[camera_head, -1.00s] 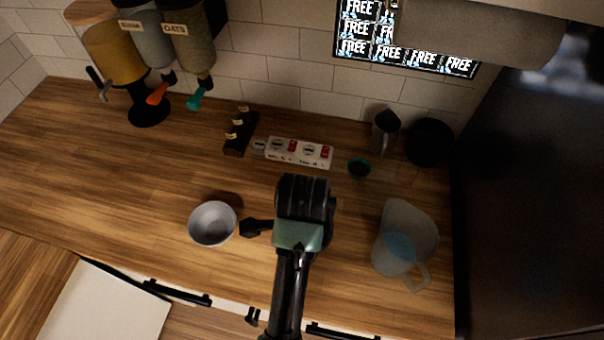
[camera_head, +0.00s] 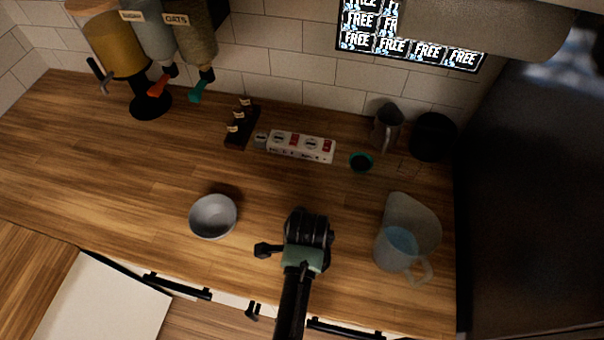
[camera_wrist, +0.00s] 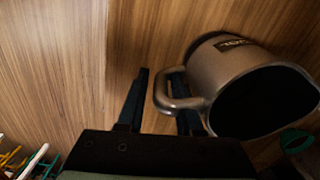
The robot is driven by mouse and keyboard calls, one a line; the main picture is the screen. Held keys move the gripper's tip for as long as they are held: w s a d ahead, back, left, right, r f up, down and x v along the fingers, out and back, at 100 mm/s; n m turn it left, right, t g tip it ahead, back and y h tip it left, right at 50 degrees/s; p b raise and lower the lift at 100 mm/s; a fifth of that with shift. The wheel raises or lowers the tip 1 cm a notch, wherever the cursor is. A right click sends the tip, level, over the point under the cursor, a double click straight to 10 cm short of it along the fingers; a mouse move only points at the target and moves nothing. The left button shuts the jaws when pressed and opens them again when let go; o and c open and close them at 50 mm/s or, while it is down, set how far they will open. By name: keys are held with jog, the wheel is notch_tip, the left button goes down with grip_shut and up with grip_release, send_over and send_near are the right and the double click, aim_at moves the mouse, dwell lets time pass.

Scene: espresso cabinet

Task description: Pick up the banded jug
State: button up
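In the wrist view, a grey metal jug (camera_wrist: 218,78) with a dark lettered label, a dark mouth and a curved handle (camera_wrist: 163,92) lies just right of my fingers. My gripper (camera_wrist: 160,75) is open. One finger is left of the handle with a narrow gap; the other is beside the jug body, partly hidden by the handle. Contact is unclear. In the head view, my gripper (camera_head: 307,225) is over the counter and its fingers are hidden. A grey jug (camera_head: 387,127) stands at the back right there; I cannot tell whether it is the same jug.
A clear pitcher (camera_head: 410,225) stands to the right and a grey bowl (camera_head: 213,217) to the left. A teal-rimmed cup (camera_head: 361,162), a black round container (camera_head: 433,137) and a white switch strip (camera_head: 300,146) are behind. The left counter (camera_head: 110,165) is largely clear.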

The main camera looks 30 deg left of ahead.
jog(key=shift+f, duration=0.6)
grip_shut()
jog(key=shift+w+r, duration=0.1)
dwell(0.9)
